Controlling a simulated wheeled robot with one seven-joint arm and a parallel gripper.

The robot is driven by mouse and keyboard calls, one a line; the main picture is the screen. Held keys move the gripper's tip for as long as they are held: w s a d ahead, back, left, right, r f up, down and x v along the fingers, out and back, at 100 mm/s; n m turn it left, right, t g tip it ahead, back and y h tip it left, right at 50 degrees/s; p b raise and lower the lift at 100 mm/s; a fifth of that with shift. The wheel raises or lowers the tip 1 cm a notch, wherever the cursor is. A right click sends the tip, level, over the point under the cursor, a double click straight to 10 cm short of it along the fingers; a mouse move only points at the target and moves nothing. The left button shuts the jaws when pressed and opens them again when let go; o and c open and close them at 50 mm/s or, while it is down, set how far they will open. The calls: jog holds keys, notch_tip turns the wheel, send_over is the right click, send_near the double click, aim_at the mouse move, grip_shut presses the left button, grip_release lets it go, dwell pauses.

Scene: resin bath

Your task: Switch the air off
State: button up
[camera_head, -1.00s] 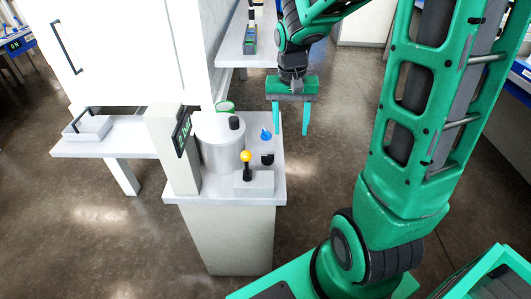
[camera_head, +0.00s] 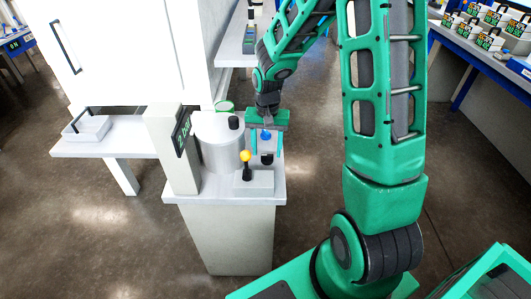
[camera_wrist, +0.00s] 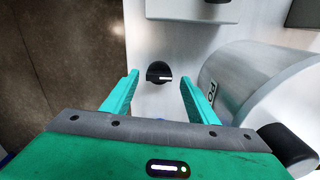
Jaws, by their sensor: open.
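A round black knob (camera_wrist: 159,73) with a white pointer line sits on the pale bench top in the wrist view, the line running roughly across the picture. It shows as a small dark knob (camera_head: 267,158) in the head view. My gripper (camera_wrist: 160,78) is open and empty, its two green fingers on either side of the knob in the picture, apart from it. In the head view my gripper (camera_head: 266,152) hangs over the bench's right side, a small blue piece (camera_head: 266,135) showing between its fingers. I cannot read any air label.
A large metal cylinder (camera_head: 222,152) with a black knob on top stands left of my gripper. A display post (camera_head: 168,150) stands at the left. Floor right of the bench is clear.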

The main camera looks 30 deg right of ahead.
aim_at(267, 155)
jog(key=shift+f, duration=1.05)
jog(key=c, duration=1)
jog(key=shift+n, duration=0.7)
jog(key=shift+c, duration=0.3)
jog(key=o, duration=1.1)
jog(key=shift+c, duration=0.2)
notch_tip(267, 155, up, 11)
jog(key=shift+f, duration=0.1)
